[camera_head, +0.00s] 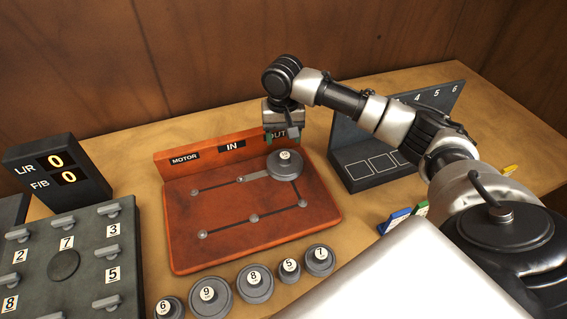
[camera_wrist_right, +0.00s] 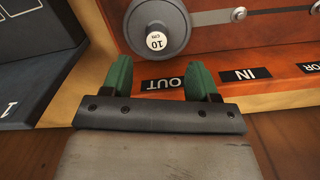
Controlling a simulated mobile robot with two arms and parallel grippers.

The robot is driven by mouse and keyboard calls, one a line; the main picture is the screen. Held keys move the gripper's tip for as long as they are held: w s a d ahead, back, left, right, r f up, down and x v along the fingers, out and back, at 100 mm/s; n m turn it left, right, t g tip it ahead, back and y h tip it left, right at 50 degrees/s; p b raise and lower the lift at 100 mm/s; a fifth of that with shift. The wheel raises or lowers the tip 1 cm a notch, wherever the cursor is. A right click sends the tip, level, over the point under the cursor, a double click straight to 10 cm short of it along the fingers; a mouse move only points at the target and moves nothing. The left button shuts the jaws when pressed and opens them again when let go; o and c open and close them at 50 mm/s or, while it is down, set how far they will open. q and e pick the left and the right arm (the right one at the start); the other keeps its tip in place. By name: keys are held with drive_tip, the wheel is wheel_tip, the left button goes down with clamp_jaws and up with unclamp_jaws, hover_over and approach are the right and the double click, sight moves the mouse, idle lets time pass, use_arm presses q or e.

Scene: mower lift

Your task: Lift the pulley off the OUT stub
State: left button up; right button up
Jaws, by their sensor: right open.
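The pulley (camera_head: 285,165) is a round grey disc with a white label on top. It sits at the back right of the red-brown board (camera_head: 200,247), in front of the OUT label. In the right wrist view the pulley (camera_wrist_right: 158,28) shows a label that reads 10; the stub under it is hidden. My right gripper (camera_head: 282,137) is above the board's back edge by the OUT label. In the right wrist view its two green fingertips (camera_wrist_right: 161,78) are apart and empty, with the pulley just beyond them. My left gripper is not in view.
Several numbered pulleys (camera_head: 254,283) stand along the board's front. A dark panel with levers (camera_head: 65,265) and a counter box (camera_head: 58,174) are at left. A dark stand with marked squares (camera_head: 370,165) is close at right.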

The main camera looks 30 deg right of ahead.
sight(285, 155)
drive_tip(key=shift+s+f, duration=0.15)
drive_tip(key=shift+f, duration=0.65)
drive_tip(key=shift+d+f+p, duration=0.2)
drive_tip(key=shift+f+p, duration=0.45)
drive_tip(key=shift+f, duration=2.1)
clamp_jaws()
